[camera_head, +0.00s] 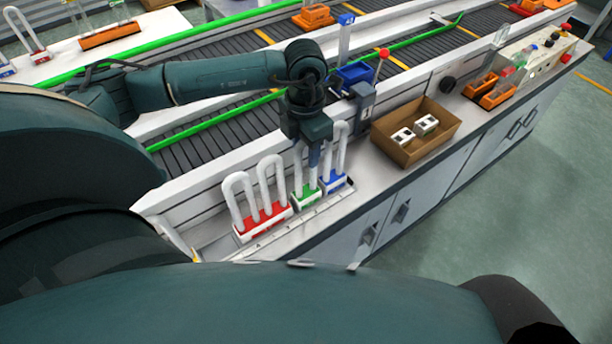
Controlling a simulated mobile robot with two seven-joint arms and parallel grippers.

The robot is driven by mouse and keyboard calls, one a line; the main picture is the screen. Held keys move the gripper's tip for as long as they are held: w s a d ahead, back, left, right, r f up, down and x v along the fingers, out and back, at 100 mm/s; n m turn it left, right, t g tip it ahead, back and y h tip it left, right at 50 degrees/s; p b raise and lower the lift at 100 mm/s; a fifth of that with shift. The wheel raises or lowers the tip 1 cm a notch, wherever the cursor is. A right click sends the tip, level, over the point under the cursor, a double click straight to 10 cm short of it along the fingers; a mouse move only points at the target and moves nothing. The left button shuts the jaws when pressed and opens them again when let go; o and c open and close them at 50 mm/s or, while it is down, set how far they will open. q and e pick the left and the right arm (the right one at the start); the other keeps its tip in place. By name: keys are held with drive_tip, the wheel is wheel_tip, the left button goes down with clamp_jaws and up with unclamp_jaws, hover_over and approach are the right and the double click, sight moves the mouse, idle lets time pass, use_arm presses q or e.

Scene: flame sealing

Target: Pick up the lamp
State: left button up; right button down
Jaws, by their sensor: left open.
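White U-shaped lamp tubes stand upright in a row on the counter. Two tubes rise from the red base (263,222) at the left. The green lamp (305,192) stands in the middle, and the blue lamp (335,181) is just to its right. My left gripper (313,158) points down over the green and blue lamps, with its fingers at the height of their tubes. It is open. It hides part of the green lamp's tube, and I cannot tell whether the fingers touch it. My right gripper is not in view.
A cardboard box (385,147) with two white blocks stands to the right. The conveyor (230,130) runs behind. Orange holders (480,86) and a control panel (543,50) are farther right.

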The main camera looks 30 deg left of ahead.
use_arm(q)
drive_tip(key=shift+f, duration=0.45)
drive_tip(key=shift+c, duration=0.3)
clamp_jaws()
